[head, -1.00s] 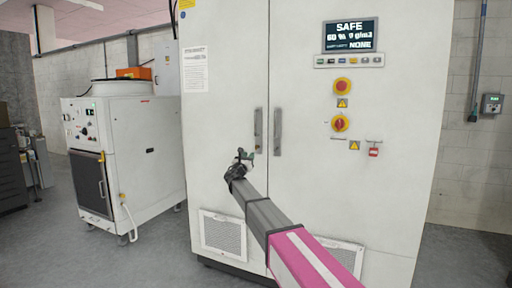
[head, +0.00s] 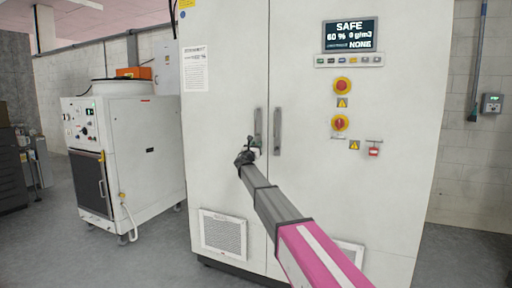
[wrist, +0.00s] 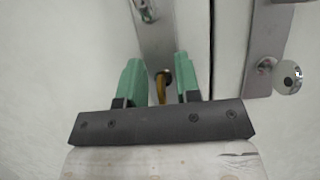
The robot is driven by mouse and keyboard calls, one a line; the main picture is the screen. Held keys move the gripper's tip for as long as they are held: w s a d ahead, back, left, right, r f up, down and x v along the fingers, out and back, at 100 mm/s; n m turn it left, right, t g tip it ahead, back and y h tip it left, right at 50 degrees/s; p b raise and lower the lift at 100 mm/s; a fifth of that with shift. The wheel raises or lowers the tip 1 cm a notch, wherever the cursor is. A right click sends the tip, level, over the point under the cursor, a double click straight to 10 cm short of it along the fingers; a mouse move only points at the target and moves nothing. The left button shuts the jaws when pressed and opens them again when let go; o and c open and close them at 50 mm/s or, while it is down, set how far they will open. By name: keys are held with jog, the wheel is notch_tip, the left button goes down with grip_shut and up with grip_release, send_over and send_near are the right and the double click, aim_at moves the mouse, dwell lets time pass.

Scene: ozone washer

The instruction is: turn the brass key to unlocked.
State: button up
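The brass key (wrist: 161,88) shows in the wrist view as a thin yellow-brown piece below a dark round lock on the left door's metal handle plate (wrist: 155,35). My gripper (wrist: 157,60) is open, with one green finger on each side of the key. I cannot tell whether either finger touches it. In the head view my gripper (head: 246,153) is at the lower end of the left door handle (head: 258,122) on the white cabinet (head: 225,90). The key cannot be made out there, and its turned position is unclear.
The right door handle (head: 277,132) is close by; in the wrist view a round silver disc (wrist: 290,78) sticks out beside its plate (wrist: 265,45).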

grip_shut()
jog(key=shift+m, duration=0.5)
jog(key=m+g+h, duration=0.1)
jog(key=m+g, duration=0.1)
jog(key=m, duration=0.5)
jog(key=f+m+g+h, duration=0.1)
jog(key=m+g+h, duration=0.1)
jog(key=m, duration=0.5)
jog(key=d+m+g+h, duration=0.1)
jog(key=m+g, duration=0.2)
jog(key=m, duration=0.4)
jog(key=shift+s+f+g, duration=0.15)
jog(key=shift+s+g, duration=0.05)
jog(key=shift+g, duration=0.1)
jog(key=shift+m, duration=0.3)
grip_release()
